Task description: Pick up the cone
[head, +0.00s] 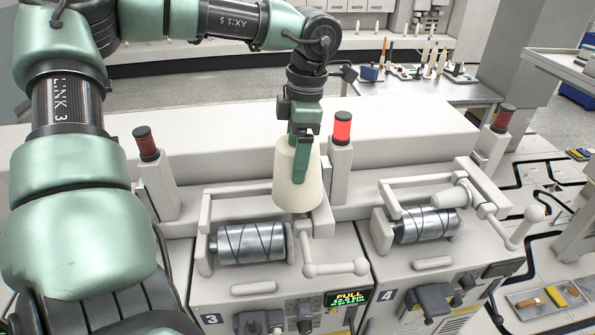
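A cream yarn cone (296,190) is at the middle of the head view, above winding station 3. It stands roughly upright, behind and above the right part of that station's cradle. My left gripper (300,165) comes down over the cone from above, with a green finger lying against its near side. The other finger is hidden, so I cannot tell whether it grips the cone. My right gripper is out of view.
Station 3 has a grooved metal drum (250,244), a handled cradle arm (335,268) and a lit "FULL" display (347,298). The red lamp (342,128) beside the cone is lit. Station 4 has its own drum (425,225) and a ball-ended handle (530,222) to the right.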

